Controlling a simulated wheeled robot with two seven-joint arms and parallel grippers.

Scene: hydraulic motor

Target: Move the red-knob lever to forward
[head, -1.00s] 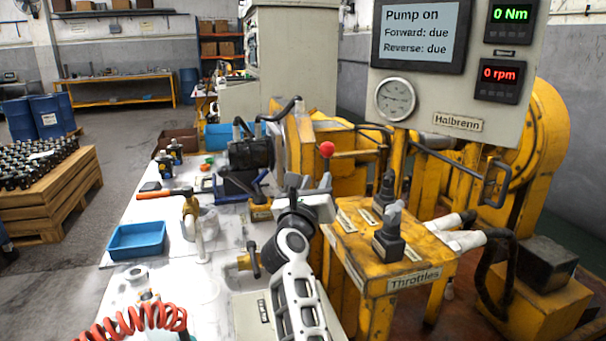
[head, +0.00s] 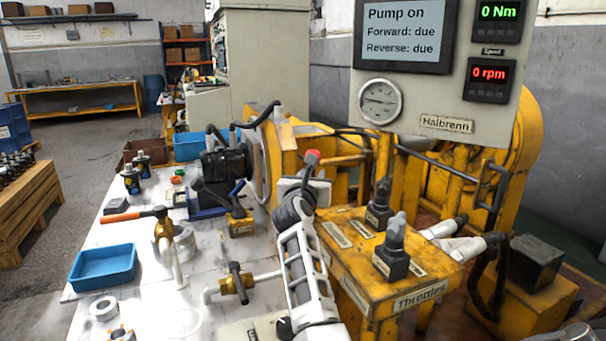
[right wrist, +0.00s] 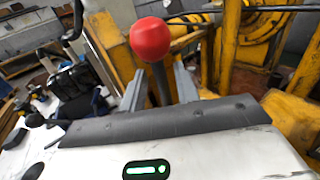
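The red-knob lever shows its red ball (head: 312,157) just beyond my right gripper in the head view; its lower stem is hidden there. In the right wrist view the red knob (right wrist: 150,39) stands large on a dark stem (right wrist: 162,85). My right gripper (right wrist: 159,88) is open, with one finger on each side of the stem and visible gaps. From the head its body (head: 305,188) covers the fingers' lower part. My left gripper is in neither view. The display (head: 403,37) reads "Pump on", "Forward: due", "Reverse: due".
The yellow throttle stand (head: 390,275), with two black levers, is right of my right arm. A pressure gauge (head: 379,101) sits on the panel above. A blue tray (head: 103,267), an orange-handled hammer (head: 135,215) and brass valves lie on the white bench to the left.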

